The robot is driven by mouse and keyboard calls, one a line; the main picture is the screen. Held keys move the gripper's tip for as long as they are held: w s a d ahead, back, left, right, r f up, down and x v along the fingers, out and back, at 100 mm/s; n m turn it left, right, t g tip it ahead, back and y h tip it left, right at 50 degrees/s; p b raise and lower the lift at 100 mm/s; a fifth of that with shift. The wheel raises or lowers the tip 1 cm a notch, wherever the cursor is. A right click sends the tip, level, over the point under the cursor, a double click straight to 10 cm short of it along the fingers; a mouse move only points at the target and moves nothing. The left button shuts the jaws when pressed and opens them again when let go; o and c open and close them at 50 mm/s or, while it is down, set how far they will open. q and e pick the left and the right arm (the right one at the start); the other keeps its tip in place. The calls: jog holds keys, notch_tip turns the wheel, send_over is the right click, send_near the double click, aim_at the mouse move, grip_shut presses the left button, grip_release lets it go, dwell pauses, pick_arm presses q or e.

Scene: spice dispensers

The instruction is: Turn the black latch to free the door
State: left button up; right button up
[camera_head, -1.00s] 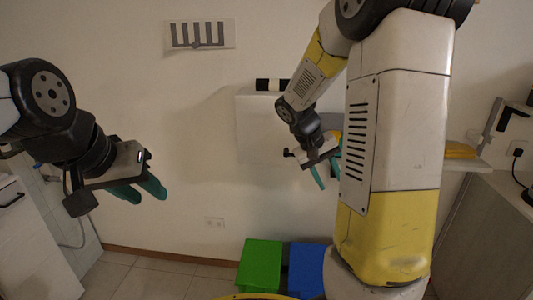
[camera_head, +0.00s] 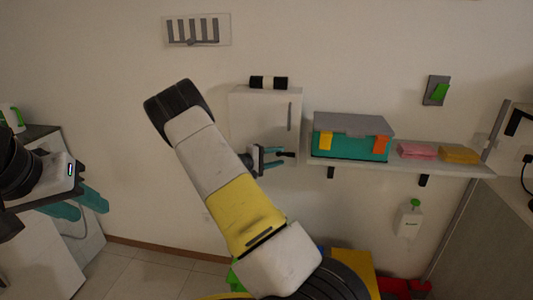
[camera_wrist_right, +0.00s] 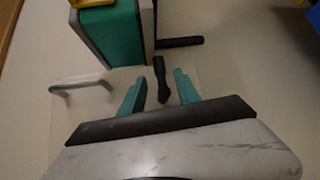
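A white cabinet (camera_head: 242,101) hangs on the wall, with a vertical grey handle (camera_head: 290,116) on its door. The handle also shows in the right wrist view (camera_wrist_right: 82,87). The black latch (camera_wrist_right: 160,80) is a short bar near the door's edge; in the head view (camera_head: 286,154) it is small and dark. My right gripper (camera_wrist_right: 158,88) is open, with its teal fingers on either side of the latch and a gap to each. It also shows at the cabinet's lower right in the head view (camera_head: 276,156). My left gripper (camera_head: 85,206) is open and empty at far left.
Right of the cabinet, a shelf (camera_head: 450,166) bears a teal toolbox (camera_head: 350,147), pink cloths (camera_head: 416,151) and yellow cloths (camera_head: 459,154). A black shelf bracket (camera_wrist_right: 180,42) is close to the latch. A hook rack (camera_head: 197,30) is on the wall. My right arm hides some floor crates.

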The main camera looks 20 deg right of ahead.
aim_at(285, 155)
jog(key=x, duration=0.5)
jog(key=shift+d, duration=0.1)
grip_shut()
